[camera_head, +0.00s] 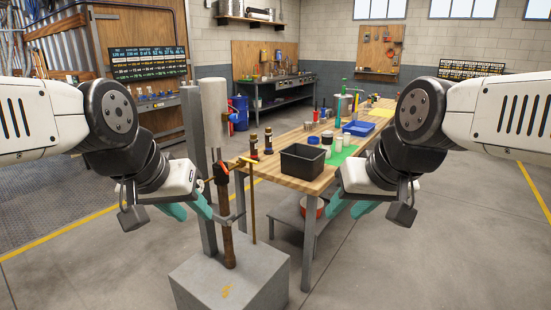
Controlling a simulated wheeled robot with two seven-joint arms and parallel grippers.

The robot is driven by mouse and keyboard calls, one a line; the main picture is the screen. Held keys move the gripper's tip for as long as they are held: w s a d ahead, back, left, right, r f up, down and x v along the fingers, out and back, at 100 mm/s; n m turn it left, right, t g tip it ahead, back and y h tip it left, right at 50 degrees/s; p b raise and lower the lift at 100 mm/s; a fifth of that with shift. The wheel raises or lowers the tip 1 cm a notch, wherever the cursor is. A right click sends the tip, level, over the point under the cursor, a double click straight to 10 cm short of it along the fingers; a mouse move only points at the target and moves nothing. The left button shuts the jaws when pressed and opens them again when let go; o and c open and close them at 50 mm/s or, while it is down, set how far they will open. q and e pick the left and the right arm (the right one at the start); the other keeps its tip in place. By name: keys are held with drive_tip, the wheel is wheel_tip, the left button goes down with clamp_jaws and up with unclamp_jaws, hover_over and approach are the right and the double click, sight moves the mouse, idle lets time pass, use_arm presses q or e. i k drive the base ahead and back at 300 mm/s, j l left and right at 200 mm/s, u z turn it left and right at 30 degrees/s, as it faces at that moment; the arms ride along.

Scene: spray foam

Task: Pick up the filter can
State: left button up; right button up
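I cannot tell for certain which item is the filter can. Small upright cans stand on the wooden workbench (292,180): a white can (337,144) and a grey-white can (327,139), close together on a green mat (350,152) behind a black bin (302,160). My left gripper (190,213) hangs low at the left, beside a rusty upright pipe, with its teal fingers apart and nothing seen between them. My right gripper (350,212) hangs in front of the bench's near right side, its teal fingers apart and empty. Both are well short of the cans.
The rusty pipe (228,235) with a valve stands on a concrete block (228,283), left of the bench. Two dark bottles (268,140) stand on the bench's left edge. A blue tray (358,128) lies farther back. The floor at the right is clear.

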sight(328, 147)
drive_tip(key=i+l+u, duration=0.35)
drive_tip(key=l+u, duration=0.15)
drive_tip(key=i+l+u, duration=0.1)
drive_tip(key=l+u, duration=0.2)
drive_tip(key=i+l+u, duration=0.1)
drive_tip(key=l, duration=0.45)
drive_tip(key=i+l+u, duration=0.1)
drive_tip(key=l, duration=0.45)
drive_tip(key=i+l+u, duration=0.1)
drive_tip(key=l, duration=0.45)
drive_tip(key=i+l+u, duration=0.1)
drive_tip(key=l, duration=0.5)
drive_tip(key=i+l+u, duration=0.1)
drive_tip(key=l, duration=0.5)
drive_tip(key=i+l, duration=0.1)
drive_tip(key=l, duration=0.85)
drive_tip(key=i+l, duration=0.15)
drive_tip(key=l, duration=0.8)
drive_tip(key=i, duration=0.05)
